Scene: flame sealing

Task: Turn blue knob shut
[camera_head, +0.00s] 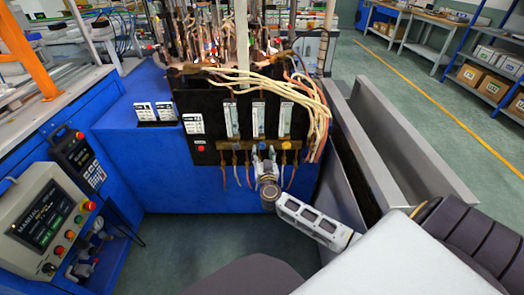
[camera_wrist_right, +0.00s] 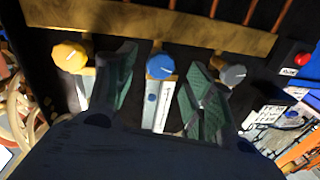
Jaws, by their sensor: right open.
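The blue knob (camera_wrist_right: 160,66) is round with a pale line across its face and shows in the middle of the right wrist view. It sits on a brass bar between a yellow knob (camera_wrist_right: 70,56) on the left and a grey knob (camera_wrist_right: 233,75) on the right. My right gripper (camera_wrist_right: 157,58) is open, with one green-padded finger on each side of the blue knob and visible gaps between. My left gripper is out of view.
The black panel (camera_head: 182,98) stands on a blue cabinet, with thin tubes hanging below its brass bar and pale hoses (camera_head: 270,78) above. A red button (camera_wrist_right: 302,59) is near the grey knob. A control box (camera_head: 45,215) stands at left; grey metal channels (camera_head: 400,145) stand at right.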

